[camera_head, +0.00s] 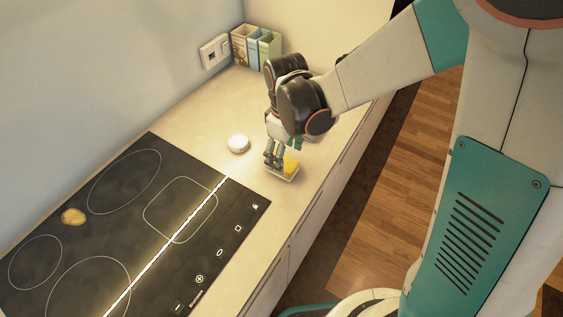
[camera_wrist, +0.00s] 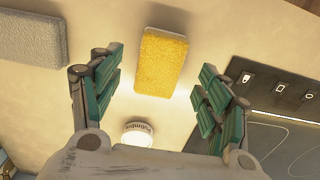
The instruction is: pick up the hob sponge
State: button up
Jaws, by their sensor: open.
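A yellow sponge (camera_head: 291,166) with a pale edge lies on the worktop just beyond the hob's near right corner. In the wrist view the yellow sponge (camera_wrist: 162,62) lies flat, between and beyond the fingertips. My gripper (camera_head: 272,160) is over the worktop beside the sponge and partly hides it in the head view. In the wrist view my gripper (camera_wrist: 160,78) is open and empty, with one finger to each side of the sponge and a visible gap to both.
The black hob (camera_head: 170,198), with a yellowish-brown patch (camera_head: 74,216), fills the left. A round white object (camera_head: 238,143) sits near the sponge. A grey block (camera_wrist: 32,38) lies left in the wrist view. Books (camera_head: 256,48) and a wall socket (camera_head: 214,51) are at the back.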

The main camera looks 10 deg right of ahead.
notch_tip(320, 180, down, 5)
jog(key=shift+w+a+r+b, duration=0.1)
jog(key=shift+b, duration=0.85)
jog(key=c, duration=0.9)
jog(key=shift+c, duration=0.2)
notch_tip(320, 180, up, 20)
jog(key=p, duration=1.4)
jog(key=shift+c, duration=0.5)
